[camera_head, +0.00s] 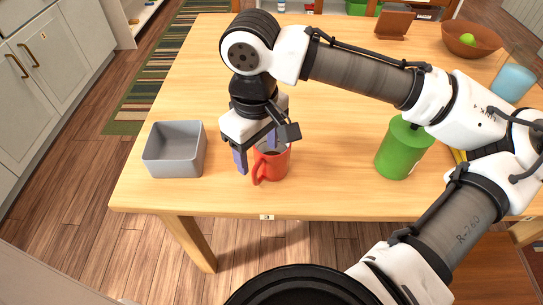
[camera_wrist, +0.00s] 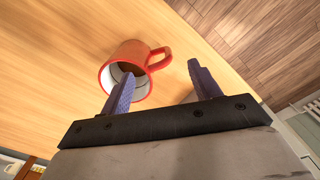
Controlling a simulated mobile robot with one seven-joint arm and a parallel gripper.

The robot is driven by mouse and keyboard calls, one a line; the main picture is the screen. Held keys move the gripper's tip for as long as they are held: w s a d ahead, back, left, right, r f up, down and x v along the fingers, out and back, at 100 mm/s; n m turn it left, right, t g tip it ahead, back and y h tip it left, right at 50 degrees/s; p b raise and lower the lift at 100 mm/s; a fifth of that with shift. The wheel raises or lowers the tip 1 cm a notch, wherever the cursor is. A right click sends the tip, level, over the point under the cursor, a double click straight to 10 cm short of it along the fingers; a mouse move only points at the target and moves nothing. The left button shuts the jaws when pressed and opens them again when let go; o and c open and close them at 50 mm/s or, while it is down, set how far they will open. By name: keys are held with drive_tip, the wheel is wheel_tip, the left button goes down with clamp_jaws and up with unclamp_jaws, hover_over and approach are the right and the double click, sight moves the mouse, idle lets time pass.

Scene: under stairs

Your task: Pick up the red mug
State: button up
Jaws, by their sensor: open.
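The red mug (camera_head: 273,164) stands upright near the front edge of the wooden table, with its handle toward the front left. My gripper (camera_head: 256,155) is open at the mug's left and above it, fingers pointing down; part of the mug's rim is hidden behind a finger. In the wrist view the red mug (camera_wrist: 128,66) shows its white inside with something dark in it, and its handle points toward the gap between the fingers. My gripper (camera_wrist: 158,80) has one finger overlapping the mug's rim in that view; I cannot tell whether they touch.
A grey open box (camera_head: 174,150) stands left of the mug. A green cylinder (camera_head: 402,148) stands to the right, below my arm. A wooden bowl (camera_head: 471,40), a brown stand (camera_head: 395,22) and a blue cup (camera_head: 512,83) are farther back. The table (camera_head: 200,70) is clear at back left.

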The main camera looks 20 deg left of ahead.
sight(260, 180)
wheel_tip(260, 180, down, 8)
drive_tip(key=shift+f+b, duration=0.1)
drive_tip(key=shift+b, duration=0.4)
drive_tip(key=c, duration=1.3)
drive_tip(key=shift+r, duration=0.25)
wheel_tip(260, 180, up, 20)
drive_tip(key=shift+f+p, duration=0.25)
drive_tip(key=shift+p, duration=1)
drive_tip(key=shift+r, duration=0.1)
